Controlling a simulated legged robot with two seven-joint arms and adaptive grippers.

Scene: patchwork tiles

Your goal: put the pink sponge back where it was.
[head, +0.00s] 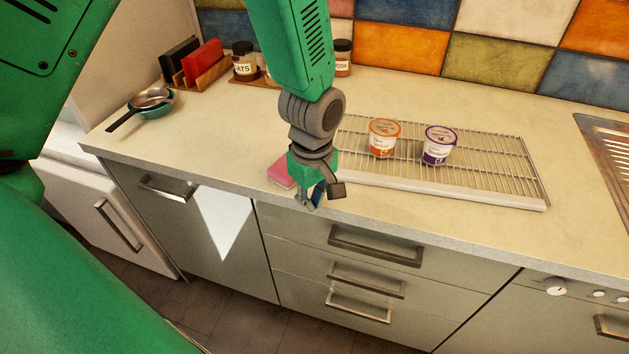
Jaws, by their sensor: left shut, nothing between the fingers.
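The pink sponge (281,174) lies on the pale counter near its front edge, left of the wire rack. My left gripper (316,200) is just right of the sponge, pointing down by the counter's front edge. Its fingers are shut with nothing between them. The gripper and wrist hide the sponge's right part, and I cannot tell whether they touch it. My right gripper is not in the picture.
A wire rack (493,190) holds an orange-labelled cup (384,138) and a purple-labelled cup (438,146). Pans (152,100), a rack with books (203,64) and labelled jars (245,62) stand at the back left. The counter (215,128) between is clear.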

